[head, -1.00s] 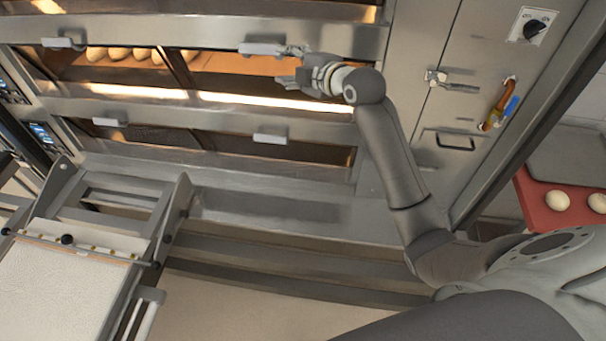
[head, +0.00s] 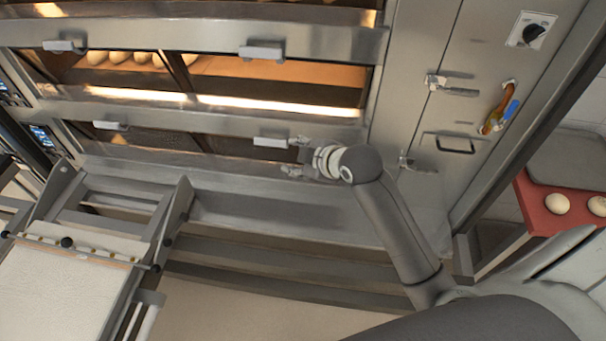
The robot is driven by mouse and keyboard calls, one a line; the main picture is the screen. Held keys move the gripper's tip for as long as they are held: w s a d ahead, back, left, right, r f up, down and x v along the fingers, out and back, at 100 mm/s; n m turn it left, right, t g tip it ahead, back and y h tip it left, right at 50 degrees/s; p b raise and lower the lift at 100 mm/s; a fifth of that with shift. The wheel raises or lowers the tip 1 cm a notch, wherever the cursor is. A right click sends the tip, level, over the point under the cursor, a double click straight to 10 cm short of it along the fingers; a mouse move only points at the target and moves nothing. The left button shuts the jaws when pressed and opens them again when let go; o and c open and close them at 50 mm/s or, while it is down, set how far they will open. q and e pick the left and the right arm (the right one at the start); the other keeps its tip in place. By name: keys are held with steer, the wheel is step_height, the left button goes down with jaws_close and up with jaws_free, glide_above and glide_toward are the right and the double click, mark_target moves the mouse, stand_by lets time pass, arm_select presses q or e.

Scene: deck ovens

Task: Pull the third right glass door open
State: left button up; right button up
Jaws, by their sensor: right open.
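The lower right glass door (head: 225,144) is dark and looks shut. Its grey bar handle (head: 270,142) sticks out near its right end. My right gripper (head: 294,157) is open and empty, just right of this handle and slightly below it. Its upper finger appears very close to the handle's right end; I cannot tell whether they touch. The right glass door of the deck above (head: 280,80) is lit from inside and has its own handle (head: 262,52). Which deck counts as third is unclear, since the top is cut off. My left gripper is not in view.
A loader frame with a pale belt (head: 60,290) stands at lower left. Right of the doors are a steel panel with latches (head: 450,87) and a knob (head: 532,30). A red tray (head: 545,190) with dough balls is at far right. Loaves (head: 120,56) show behind the left glass.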

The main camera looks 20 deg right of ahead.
steer(key=shift+m+g, duration=0.4)
steer(key=shift+m, duration=0.3)
steer(key=shift+s+a+f, duration=0.15)
steer(key=shift+s+f, duration=0.5)
steer(key=shift+s, duration=0.2)
steer(key=shift+s+a+f, duration=0.15)
steer(key=shift+s+f, duration=0.5)
steer(key=shift+s, duration=0.2)
